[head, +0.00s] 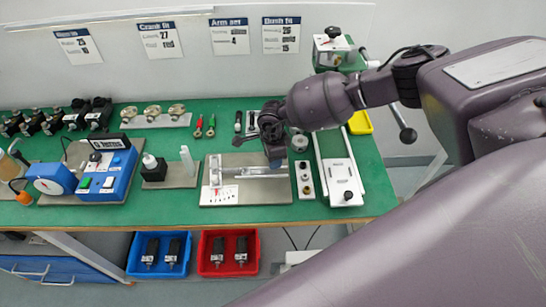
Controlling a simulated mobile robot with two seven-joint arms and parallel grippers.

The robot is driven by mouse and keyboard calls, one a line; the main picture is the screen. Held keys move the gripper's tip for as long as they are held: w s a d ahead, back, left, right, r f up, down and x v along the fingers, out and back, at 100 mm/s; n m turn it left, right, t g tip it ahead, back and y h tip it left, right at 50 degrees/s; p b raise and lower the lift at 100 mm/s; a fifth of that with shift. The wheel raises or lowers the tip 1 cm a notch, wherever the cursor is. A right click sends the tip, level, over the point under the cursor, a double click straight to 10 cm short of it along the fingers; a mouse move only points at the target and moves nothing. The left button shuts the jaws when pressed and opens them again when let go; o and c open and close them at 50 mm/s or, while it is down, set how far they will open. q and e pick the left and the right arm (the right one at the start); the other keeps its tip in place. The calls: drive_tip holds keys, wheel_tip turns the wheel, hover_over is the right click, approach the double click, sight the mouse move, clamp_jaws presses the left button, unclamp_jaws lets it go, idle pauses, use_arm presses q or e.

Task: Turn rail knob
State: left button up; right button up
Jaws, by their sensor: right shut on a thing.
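A metal rail (255,171) lies on a grey base plate (248,195) near the middle of the green bench. A white scale with a red mark (222,194) sits at the plate's left front. My right gripper (274,158) reaches down from the right to the rail's right end. It is shut on the rail knob there; the fingers hide the knob, so its angle cannot be told. My left gripper is not in view.
A white slide unit (343,180) and a narrow plate with round parts (305,181) stand right of the rail. Red (229,268) and blue bins (146,268) sit below the bench (80,214).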

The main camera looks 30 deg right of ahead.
drive_tip(key=o, duration=0.9)
wheel_tip(320, 180, up, 11)
drive_tip(key=shift+f, duration=0.1)
drive_tip(key=shift+o, duration=0.2)
